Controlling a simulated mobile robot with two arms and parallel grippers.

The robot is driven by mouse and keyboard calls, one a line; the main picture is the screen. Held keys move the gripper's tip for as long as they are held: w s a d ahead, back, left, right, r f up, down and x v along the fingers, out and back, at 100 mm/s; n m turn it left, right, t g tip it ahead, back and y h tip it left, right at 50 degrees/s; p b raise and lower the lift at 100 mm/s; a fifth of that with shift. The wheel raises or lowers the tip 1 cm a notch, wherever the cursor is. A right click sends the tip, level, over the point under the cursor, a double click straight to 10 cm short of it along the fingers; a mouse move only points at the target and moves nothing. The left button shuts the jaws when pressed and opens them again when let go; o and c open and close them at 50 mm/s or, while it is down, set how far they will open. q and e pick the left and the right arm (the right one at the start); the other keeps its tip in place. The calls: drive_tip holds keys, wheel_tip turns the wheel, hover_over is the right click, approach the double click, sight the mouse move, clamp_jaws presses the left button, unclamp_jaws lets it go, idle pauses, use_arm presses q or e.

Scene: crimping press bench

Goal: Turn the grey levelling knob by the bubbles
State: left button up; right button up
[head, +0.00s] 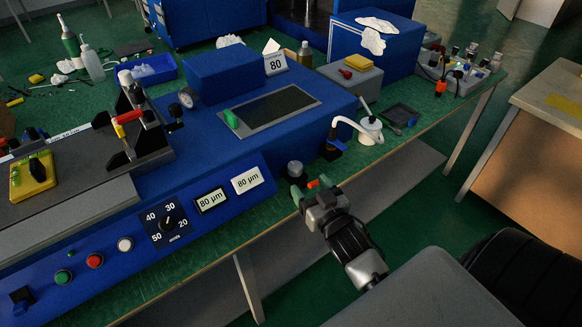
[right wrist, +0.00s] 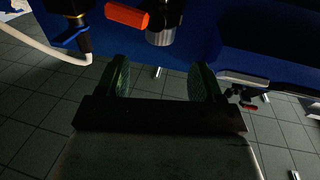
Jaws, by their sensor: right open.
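The grey knob (head: 295,170) stands at the front right corner of the blue press, just beyond my right gripper (head: 311,188). In the right wrist view, a ridged grey knob (right wrist: 161,36) shows above the gap between the two green fingertips of the right gripper (right wrist: 158,80). The gripper is open, with nothing between its fingers, and it appears apart from the knob. An orange-red part (right wrist: 127,16) lies just left of the knob in the right wrist view. I cannot make out any bubbles. My left gripper is not in view.
A black and blue fitting (head: 333,143) with a white hose (head: 349,123) is close behind the knob. The blue press (head: 225,150) fills the left, with a dial (head: 168,222) and two 80 µm displays. Free floor lies right of the bench edge.

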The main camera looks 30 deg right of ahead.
sight(299, 171)
drive_tip(key=w, duration=0.5)
drive_tip(key=w+d, duration=0.1)
drive_tip(key=w, duration=0.1)
drive_tip(key=shift+w+f, duration=0.1)
drive_tip(key=shift+w, duration=0.2)
drive_tip(key=shift+c, duration=0.4)
drive_tip(key=c, duration=0.8)
drive_tip(key=shift+p, duration=0.35)
drive_tip(key=shift+c, duration=0.2)
drive_tip(key=shift+y, duration=0.3)
